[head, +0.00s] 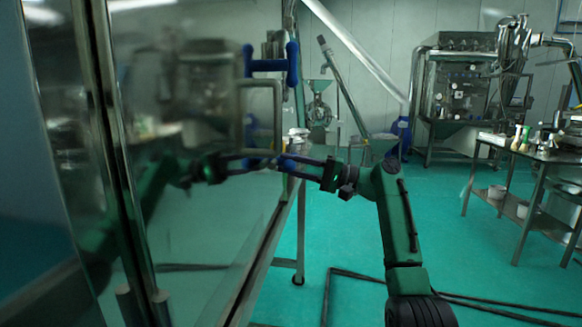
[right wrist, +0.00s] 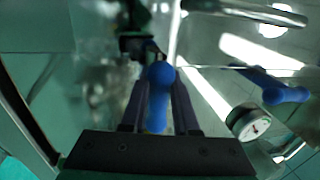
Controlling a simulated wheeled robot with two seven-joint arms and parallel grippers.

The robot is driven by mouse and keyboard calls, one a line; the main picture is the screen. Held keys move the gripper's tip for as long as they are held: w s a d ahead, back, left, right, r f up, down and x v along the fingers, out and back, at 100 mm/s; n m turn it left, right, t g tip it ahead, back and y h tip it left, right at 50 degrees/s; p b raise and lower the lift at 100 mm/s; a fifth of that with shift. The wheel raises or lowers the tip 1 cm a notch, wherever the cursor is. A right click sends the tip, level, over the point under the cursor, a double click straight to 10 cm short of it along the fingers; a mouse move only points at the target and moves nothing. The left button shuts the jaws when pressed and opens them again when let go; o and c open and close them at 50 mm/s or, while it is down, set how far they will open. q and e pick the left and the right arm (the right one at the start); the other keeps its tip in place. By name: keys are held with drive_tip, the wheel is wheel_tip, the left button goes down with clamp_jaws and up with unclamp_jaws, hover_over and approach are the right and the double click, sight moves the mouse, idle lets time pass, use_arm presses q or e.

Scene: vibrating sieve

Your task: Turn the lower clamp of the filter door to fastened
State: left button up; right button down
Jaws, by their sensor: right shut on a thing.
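The filter door (head: 215,200) is a large, shiny, reflective panel at the left of the head view. The lower clamp has a blue handle (head: 286,165) at the door's right edge. My right gripper (head: 283,160) reaches it from the right and is shut on it. In the right wrist view the blue handle (right wrist: 160,95) lies between the two dark fingers, its rounded end toward the camera. The upper clamp (head: 292,64), also blue, stands above on the same edge. The gripper hides part of the lower clamp. My left gripper is not in view.
A metal door handle (head: 277,112) sits between the clamps. A round gauge (right wrist: 250,122) is near the gripper in the wrist view. A metal table (head: 540,165) with bottles stands at right, and a machine (head: 460,90) behind.

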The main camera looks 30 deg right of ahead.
drive_tip(key=shift+f, duration=0.1)
idle(0.3)
drive_tip(key=c, duration=0.7)
unclamp_jaws()
drive_tip(key=b+v, duration=0.3)
drive_tip(key=v, duration=1.1)
drive_tip(key=shift+s+d, duration=0.15)
